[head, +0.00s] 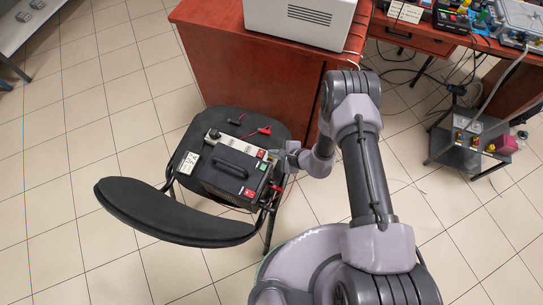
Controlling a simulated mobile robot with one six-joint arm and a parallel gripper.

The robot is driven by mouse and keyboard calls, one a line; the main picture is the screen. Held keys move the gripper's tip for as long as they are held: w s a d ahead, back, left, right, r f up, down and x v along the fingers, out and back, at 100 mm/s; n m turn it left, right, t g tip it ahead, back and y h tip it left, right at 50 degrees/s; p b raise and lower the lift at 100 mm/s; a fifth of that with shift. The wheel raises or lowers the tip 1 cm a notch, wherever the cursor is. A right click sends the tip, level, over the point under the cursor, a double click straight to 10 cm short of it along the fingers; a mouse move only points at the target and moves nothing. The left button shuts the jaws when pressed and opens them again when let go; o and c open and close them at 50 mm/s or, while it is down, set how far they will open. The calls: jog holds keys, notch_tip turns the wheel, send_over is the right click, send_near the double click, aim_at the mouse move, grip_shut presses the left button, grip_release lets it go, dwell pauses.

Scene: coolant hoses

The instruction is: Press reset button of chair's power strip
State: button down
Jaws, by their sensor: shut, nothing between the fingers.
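A black chair (150,219) stands on the tiled floor with its backrest toward the lower left. A pale power strip (232,147) lies on its seat, along the far side of a black box. A black plug (213,134) sits near the strip's left end. A small red part (261,154) shows near its right end; I cannot tell whether it is the reset button. My gripper (275,156) is shut and empty, close to that right end. I cannot tell whether it touches the strip.
The black box (225,178) has a handle, a green switch and a red switch. Red clips and leads lie around it. A red-brown desk (225,75) with a white case stands just behind the chair. A small cart (470,140) is at the right. Floor is free at left.

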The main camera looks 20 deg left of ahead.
dwell(0.5)
jog(key=shift+f+b, duration=0.45)
jog(key=shift+f+b, duration=0.35)
dwell(0.4)
dwell(0.3)
jog(key=shift+r+p, duration=0.6)
jog(key=shift+r, duration=0.2)
jog(key=shift+r, duration=0.1)
jog(key=shift+r+p, duration=1.85)
jog(key=shift+r, duration=0.55)
